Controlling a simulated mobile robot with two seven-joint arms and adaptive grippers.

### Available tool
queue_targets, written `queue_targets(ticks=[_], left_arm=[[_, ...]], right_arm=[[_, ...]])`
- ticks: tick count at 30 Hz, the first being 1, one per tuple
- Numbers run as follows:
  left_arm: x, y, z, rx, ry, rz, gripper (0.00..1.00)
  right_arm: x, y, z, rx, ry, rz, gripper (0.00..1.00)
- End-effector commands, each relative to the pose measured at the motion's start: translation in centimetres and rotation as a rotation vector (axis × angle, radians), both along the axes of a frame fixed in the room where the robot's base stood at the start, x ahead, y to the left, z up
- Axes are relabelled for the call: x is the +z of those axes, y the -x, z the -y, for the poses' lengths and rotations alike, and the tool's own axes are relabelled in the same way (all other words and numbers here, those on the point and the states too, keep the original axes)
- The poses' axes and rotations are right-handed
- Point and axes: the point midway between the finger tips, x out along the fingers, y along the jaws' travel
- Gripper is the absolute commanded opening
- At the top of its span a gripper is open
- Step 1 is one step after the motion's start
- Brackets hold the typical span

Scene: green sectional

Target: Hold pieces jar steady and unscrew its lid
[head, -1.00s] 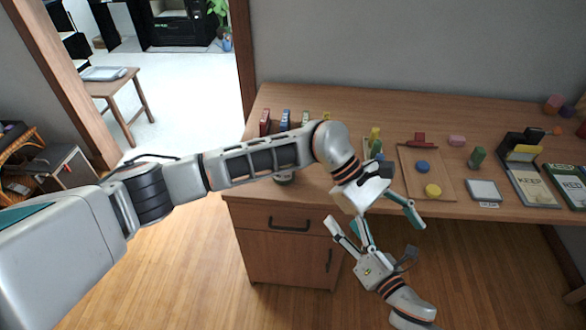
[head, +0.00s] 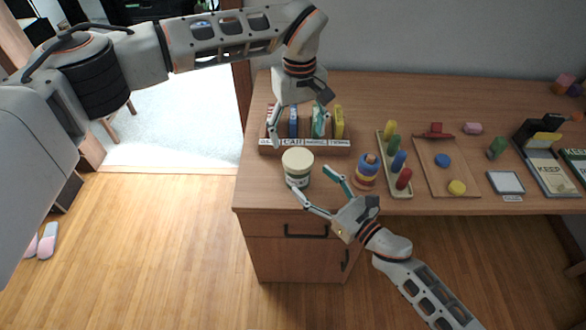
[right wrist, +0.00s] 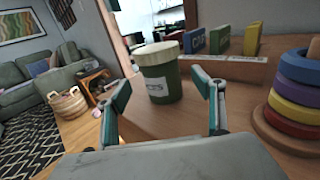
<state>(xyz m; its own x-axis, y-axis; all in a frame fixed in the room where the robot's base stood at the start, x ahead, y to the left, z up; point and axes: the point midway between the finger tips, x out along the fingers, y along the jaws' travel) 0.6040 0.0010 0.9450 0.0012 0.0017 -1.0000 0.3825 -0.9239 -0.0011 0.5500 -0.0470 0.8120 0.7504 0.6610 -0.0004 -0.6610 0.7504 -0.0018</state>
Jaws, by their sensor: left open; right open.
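The pieces jar (head: 297,172) stands upright near the left front corner of the wooden counter. It has a green body with a pale label, and its cream lid (head: 297,156) is on top. In the right wrist view the jar (right wrist: 161,86) appears ahead, between the two fingers. My right gripper (head: 309,178) is open with its fingers pointing at the jar from the front right; whether they touch it I cannot tell. My left gripper (head: 298,122) is open and higher up, pointing down behind the jar, over the row of upright blocks. Nothing is in its fingers.
A rack of coloured upright blocks (head: 304,147) stands behind the jar. A ring stacker (head: 367,172) and a tray of coloured pegs (head: 394,168) stand right of it. A wooden board (head: 440,172) lies farther right. The counter's front edge is just before the jar.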

Motion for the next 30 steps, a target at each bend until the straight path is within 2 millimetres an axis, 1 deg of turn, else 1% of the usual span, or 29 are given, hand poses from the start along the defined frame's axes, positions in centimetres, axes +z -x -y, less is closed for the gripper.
queue_targets(ticks=[9, 13, 18, 26, 27, 29, 30], left_arm=[[0.0, 0.0, 0.0, 0.000, 0.001, -0.001, 0.72], [0.0, 0.0, 0.0, 0.000, 0.002, -0.001, 0.72], [0.0, 0.0, 0.0, 0.000, 0.002, -0.001, 0.72], [0.0, 0.0, 0.1, 0.000, 0.002, -0.001, 0.72], [0.0, 0.0, 0.1, 0.000, 0.002, -0.001, 0.72], [0.0, 0.0, 0.1, 0.000, 0.002, -0.001, 0.72], [0.0, 0.0, 0.1, 0.000, 0.002, -0.001, 0.72]], right_arm=[[0.1, -3.5, -3.0, -0.001, -0.002, -0.001, 0.68], [0.1, -4.6, -4.0, -0.001, -0.001, 0.000, 0.68], [0.1, -5.3, -4.7, 0.000, -0.002, -0.001, 0.68], [0.0, -5.3, -4.7, 0.000, -0.002, -0.001, 0.68], [0.0, -5.3, -4.7, 0.000, -0.002, -0.001, 0.62], [0.0, -5.3, -4.7, 0.000, -0.002, -0.001, 0.47], [0.0, -5.3, -4.7, 0.000, -0.002, -0.001, 0.36]])
